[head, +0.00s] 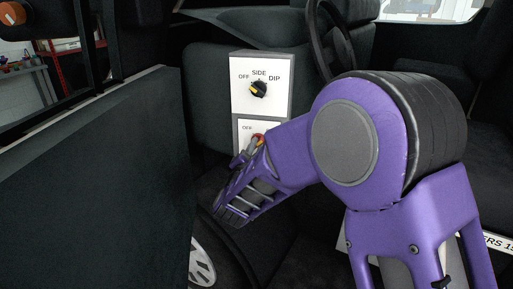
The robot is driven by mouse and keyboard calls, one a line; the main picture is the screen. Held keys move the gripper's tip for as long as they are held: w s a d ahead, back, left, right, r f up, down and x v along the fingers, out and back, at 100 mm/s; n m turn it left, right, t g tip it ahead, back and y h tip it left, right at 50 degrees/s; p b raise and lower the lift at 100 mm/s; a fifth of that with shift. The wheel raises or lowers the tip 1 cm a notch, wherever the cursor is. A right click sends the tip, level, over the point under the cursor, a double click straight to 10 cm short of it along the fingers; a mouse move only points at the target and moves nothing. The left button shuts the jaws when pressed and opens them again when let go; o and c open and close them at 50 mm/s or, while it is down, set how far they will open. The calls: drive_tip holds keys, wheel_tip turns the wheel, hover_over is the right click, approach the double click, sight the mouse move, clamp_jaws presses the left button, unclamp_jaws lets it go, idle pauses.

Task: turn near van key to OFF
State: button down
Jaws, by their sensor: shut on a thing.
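The lower white switch panel (243,129) carries the label OFF at its upper left. A small red and yellow part (259,138), likely of the van key switch, shows at this panel beside my gripper. My gripper (255,143) is at the panel, shut on what appears to be the key. My purple arm covers most of the panel, so the key's angle and the other labels are hidden.
Above is a white panel with a black rotary knob (259,89) marked OFF, SIDE and DIP, its yellow pointer towards OFF. A dark door panel (100,190) fills the left. A steering wheel (318,40) is behind my arm. Dark seats surround the panels.

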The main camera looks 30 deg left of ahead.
drive_tip(key=shift+n, duration=0.4)
drive_tip(key=shift+s+a+n+p, duration=0.15)
drive_tip(key=shift+n+p, duration=1.25)
drive_tip(key=shift+n, duration=2.85)
drive_tip(key=shift+w+a+n+p, duration=0.15)
drive_tip(key=shift+n+p, duration=1.2)
drive_tip(key=shift+n, duration=2.9)
drive_tip(key=shift+s+f, duration=0.1)
drive_tip(key=c, duration=0.8)
unclamp_jaws()
drive_tip(key=v, duration=1.7)
drive_tip(key=shift+s+d, duration=0.1)
drive_tip(key=shift+s, duration=0.1)
